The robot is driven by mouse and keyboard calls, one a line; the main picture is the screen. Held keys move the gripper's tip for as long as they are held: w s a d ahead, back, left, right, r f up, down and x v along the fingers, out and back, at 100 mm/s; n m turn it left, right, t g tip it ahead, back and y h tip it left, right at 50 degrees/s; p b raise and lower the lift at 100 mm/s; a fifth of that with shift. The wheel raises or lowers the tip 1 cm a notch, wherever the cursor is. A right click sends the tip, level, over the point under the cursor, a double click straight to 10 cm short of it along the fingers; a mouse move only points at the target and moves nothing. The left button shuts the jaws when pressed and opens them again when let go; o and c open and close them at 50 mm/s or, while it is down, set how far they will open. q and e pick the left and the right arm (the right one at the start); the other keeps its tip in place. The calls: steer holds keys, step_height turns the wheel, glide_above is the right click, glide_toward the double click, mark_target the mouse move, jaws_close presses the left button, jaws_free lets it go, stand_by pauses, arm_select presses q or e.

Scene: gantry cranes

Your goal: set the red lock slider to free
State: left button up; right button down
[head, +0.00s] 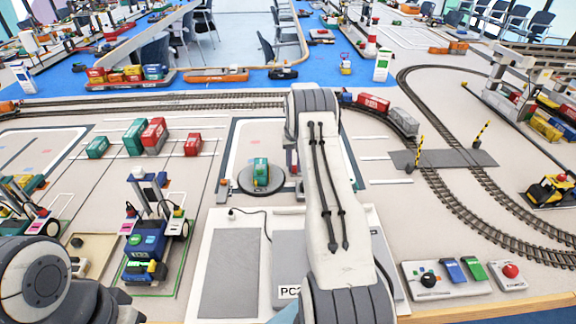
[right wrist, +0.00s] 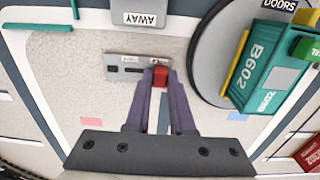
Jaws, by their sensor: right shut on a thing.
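The red lock slider (right wrist: 160,76) sits at the right end of a small grey lock plate (right wrist: 124,60) in the right wrist view. The plate has a dark slot to the left of the slider and two small labels above, too small to read surely. My right gripper (right wrist: 160,90) has its purple fingers shut on the slider from below in that view. In the head view my right arm covers most of the lock plate, and only a bit of the right gripper (head: 291,161) shows at the arm's left edge. My left gripper is outside the frames.
A round turntable (head: 244,184) bearing a green container marked B602 (head: 261,172) stands left of the right gripper in the head view. A grey AWAY block (right wrist: 140,12) is beyond the plate in the wrist view. A control box (head: 446,279) lies at front right.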

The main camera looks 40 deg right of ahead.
steer(key=shift+w+a, duration=0.15)
steer(key=shift+w, duration=0.05)
steer(key=c, duration=0.8)
jaws_free()
steer(key=shift+o, duration=0.2)
steer(key=shift+r, duration=0.35)
step_height(320, 180, up, 10)
steer(key=shift+b, duration=0.3)
steer(key=shift+f, duration=0.1)
